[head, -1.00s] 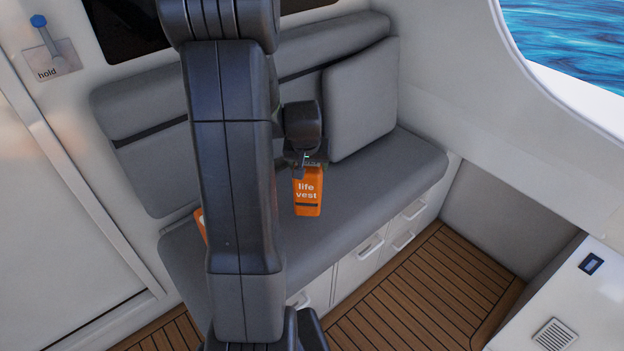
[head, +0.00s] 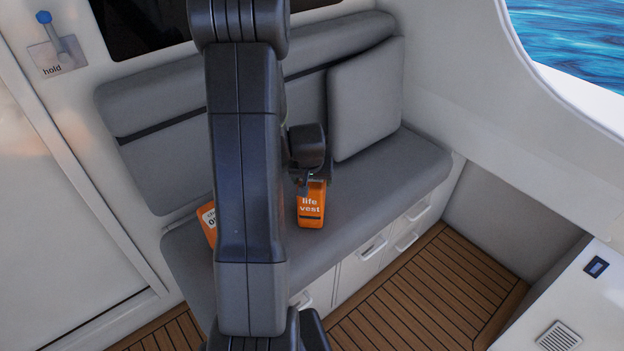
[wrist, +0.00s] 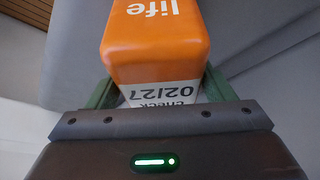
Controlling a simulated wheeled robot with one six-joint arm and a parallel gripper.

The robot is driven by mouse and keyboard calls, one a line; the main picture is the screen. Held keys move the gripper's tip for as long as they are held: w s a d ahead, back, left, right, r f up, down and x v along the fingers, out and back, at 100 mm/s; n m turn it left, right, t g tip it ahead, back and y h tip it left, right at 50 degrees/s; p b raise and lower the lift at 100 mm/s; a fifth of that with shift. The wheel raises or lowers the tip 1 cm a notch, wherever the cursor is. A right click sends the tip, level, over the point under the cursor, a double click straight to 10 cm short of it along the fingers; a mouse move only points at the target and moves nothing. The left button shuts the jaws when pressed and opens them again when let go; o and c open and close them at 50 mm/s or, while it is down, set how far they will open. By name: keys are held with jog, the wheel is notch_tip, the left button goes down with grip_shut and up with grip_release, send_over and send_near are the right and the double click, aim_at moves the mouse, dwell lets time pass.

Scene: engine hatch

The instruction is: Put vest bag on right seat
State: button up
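The orange vest bag (head: 311,207) reads "life vest" and hangs upright below my gripper (head: 308,184) in the head view. In the wrist view the vest bag (wrist: 155,45) sits between the green fingers of my gripper (wrist: 158,88), which press on its two sides. A white label reading "check 02/27" is on its near end. The grey seat (head: 385,185) of the bench lies beneath and behind the bag. I cannot tell whether the bag's bottom touches the cushion.
A second orange item with a white label (head: 207,223) lies on the seat's left part, mostly hidden behind my arm. A loose grey cushion (head: 365,100) leans on the backrest at right. The seat's right end is clear. White drawers (head: 373,250) are below.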

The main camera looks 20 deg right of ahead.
jog(key=shift+o, duration=1.1)
jog(key=shift+r, duration=0.2)
jog(key=shift+r, duration=0.25)
jog(key=v, duration=1.1)
jog(key=shift+s+r+p, duration=0.1)
jog(key=shift+r+p, duration=0.15)
jog(key=shift+p, duration=0.1)
jog(key=shift+a, duration=0.1)
